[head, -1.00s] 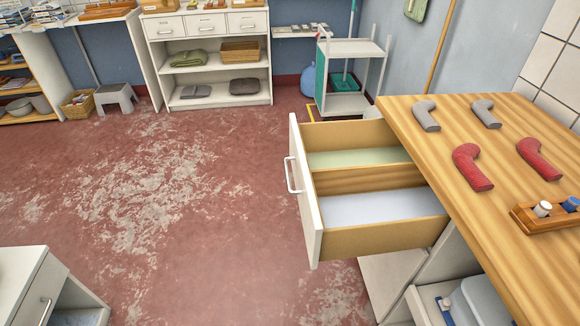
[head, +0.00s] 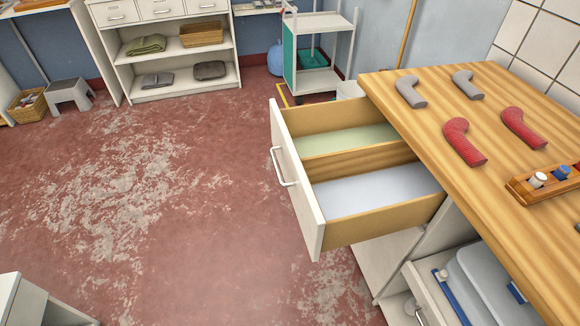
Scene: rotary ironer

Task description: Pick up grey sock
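Two grey socks lie on the wooden countertop at the right of the head view. One grey sock (head: 411,92) is near the counter's left edge, and another grey sock (head: 467,84) lies to its right. Two red socks lie nearer to me on the same top, one red sock (head: 464,142) on the left and one red sock (head: 524,128) on the right. All four are bent and lie apart from each other. Neither of my grippers shows in the head view.
An open drawer (head: 297,190) with two compartments, pale green and pale blue-white, juts out left of the countertop (head: 500,195). A wooden holder (head: 520,188) with small spools stands at the right. A lower drawer (head: 424,300) is partly open. The red floor (head: 190,230) at left is clear.

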